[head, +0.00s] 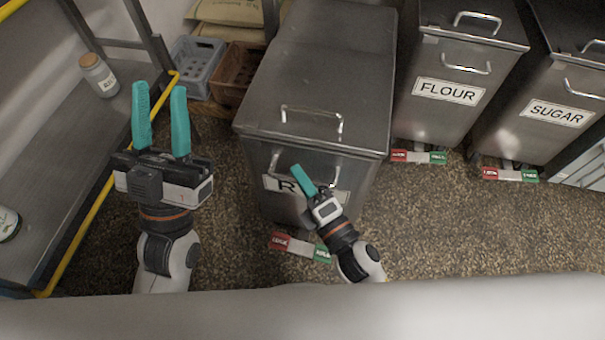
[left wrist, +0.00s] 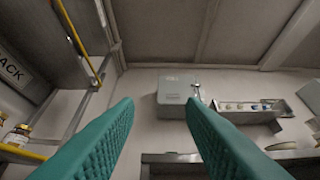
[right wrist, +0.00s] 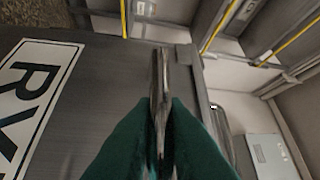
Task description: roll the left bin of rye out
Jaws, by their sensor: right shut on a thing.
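The rye bin (head: 330,70) is a lidded steel bin, standing ahead of me and left of the flour bin. Its front label, partly hidden by my right gripper, shows an R; in the right wrist view the label (right wrist: 35,95) reads RY and part of a further letter. My right gripper (head: 302,178) is shut on the bin's front handle (right wrist: 160,100), which runs between its teal fingers. A red and green pedal (head: 300,247) lies at the bin's foot. My left gripper (head: 160,115) is open and empty, raised left of the bin.
The flour bin (head: 455,65) and sugar bin (head: 560,85) stand to the right. A shelf with a yellow edge (head: 100,205), holding a jar (head: 98,75), is at the left. Grey (head: 195,65) and brown crates (head: 236,72) sit behind my left gripper. Speckled floor (head: 450,220) is clear at right.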

